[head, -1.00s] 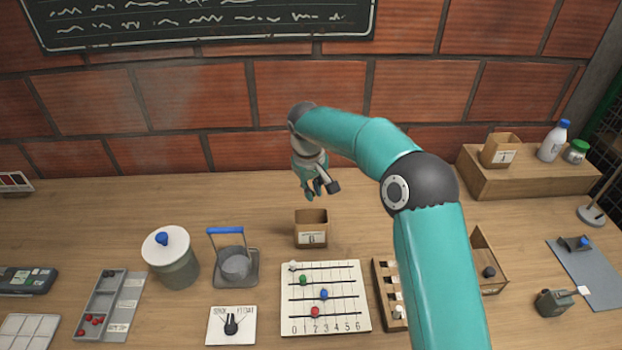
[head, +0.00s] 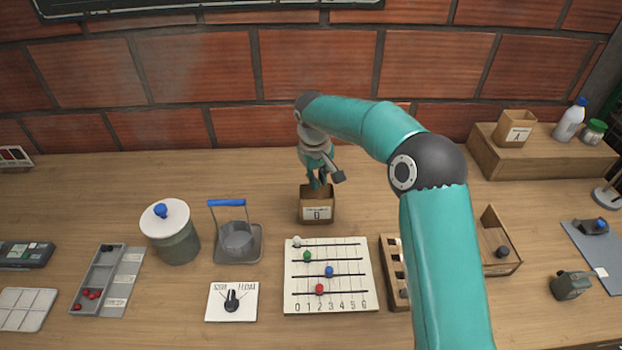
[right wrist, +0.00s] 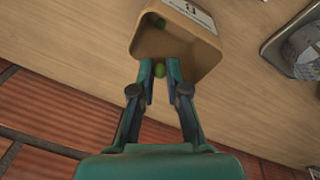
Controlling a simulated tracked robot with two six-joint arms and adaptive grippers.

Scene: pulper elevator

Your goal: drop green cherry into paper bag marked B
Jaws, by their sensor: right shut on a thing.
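A small brown paper bag (head: 317,203) stands open near the back middle of the table; the mark on its white label is too small to read surely. My right gripper (head: 318,184) points down at its mouth, with the fingertips at or just inside the opening. The cherry is hidden in the head view. A second paper bag (head: 514,129), apparently marked A, stands on the raised wooden block. My left gripper is not in view.
A bead board (head: 345,290) lies in front of the bag. The raised block (head: 480,160) is at right. The table at the bag's left and back is clear.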

